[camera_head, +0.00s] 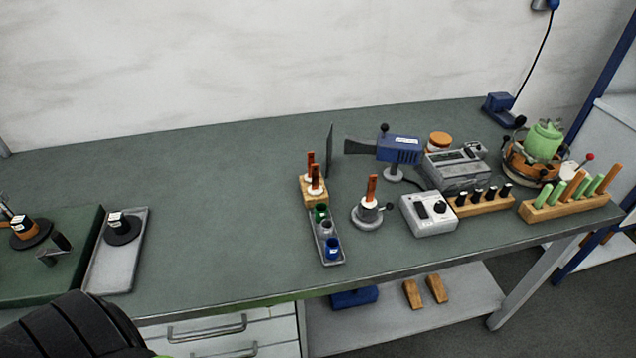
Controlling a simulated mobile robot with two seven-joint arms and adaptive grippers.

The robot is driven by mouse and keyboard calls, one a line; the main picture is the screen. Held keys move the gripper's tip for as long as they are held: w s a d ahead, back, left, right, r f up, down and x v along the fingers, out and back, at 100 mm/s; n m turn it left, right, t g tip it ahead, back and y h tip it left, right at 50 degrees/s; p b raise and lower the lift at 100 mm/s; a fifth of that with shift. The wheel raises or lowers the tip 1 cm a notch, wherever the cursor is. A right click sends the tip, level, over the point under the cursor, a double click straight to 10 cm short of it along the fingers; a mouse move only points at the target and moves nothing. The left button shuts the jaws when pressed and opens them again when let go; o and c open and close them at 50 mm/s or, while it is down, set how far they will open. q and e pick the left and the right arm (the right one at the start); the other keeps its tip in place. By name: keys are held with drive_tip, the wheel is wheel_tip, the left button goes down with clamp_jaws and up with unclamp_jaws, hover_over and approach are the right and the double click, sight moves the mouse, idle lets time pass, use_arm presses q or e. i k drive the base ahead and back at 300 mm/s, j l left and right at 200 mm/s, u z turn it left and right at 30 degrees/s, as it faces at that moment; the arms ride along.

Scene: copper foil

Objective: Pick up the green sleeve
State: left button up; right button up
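The green sleeve (320,211) is a small dark-green ring-like piece. It stands upright at the far end of a narrow grey tray (340,262) near the middle of the bench. A grey sleeve (326,228) and a blue sleeve (332,247) stand in the same tray, nearer the front edge. Nothing touches the green sleeve from above, though the wooden block just behind it is very close. Neither gripper can be made out in this view. A black ribbed part of my own body fills the lower left corner.
Behind the tray is a wooden block (318,199) with copper-tipped pieces and a thin dark upright plate (329,150). A grey round stand (367,216) with a copper-coloured rod is close on the right. A grey control box (429,214) stands beyond. The bench left of the tray is clear.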

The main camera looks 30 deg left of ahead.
sight(321, 209)
drive_tip(key=u, duration=0.95)
